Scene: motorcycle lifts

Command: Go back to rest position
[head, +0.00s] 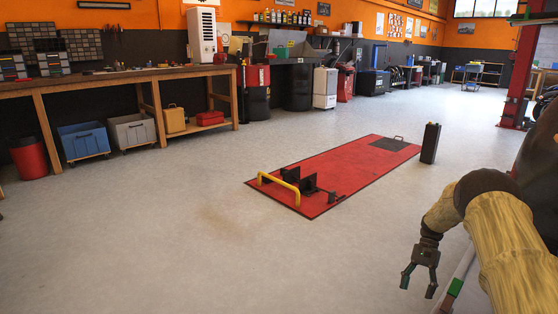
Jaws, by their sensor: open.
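My gripper (418,283) hangs at the lower right of the head view, at the end of my bent arm. Its two dark fingers point down and stand apart, with nothing between them. My arm's pale yellow-brown sleeve-like links come in from the right edge. The gripper is in front of the open grey floor, apart from the red motorcycle lift (335,172), which lies flat further off. The lift has a yellow bar and a black wheel clamp at its near end.
A black upright box (430,143) stands right of the lift. A wooden workbench (110,79) runs along the left wall, with a blue bin (84,140), a grey bin (131,131) and a red bucket (30,158) below. A red post (520,70) stands at right. The left foreground floor is clear.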

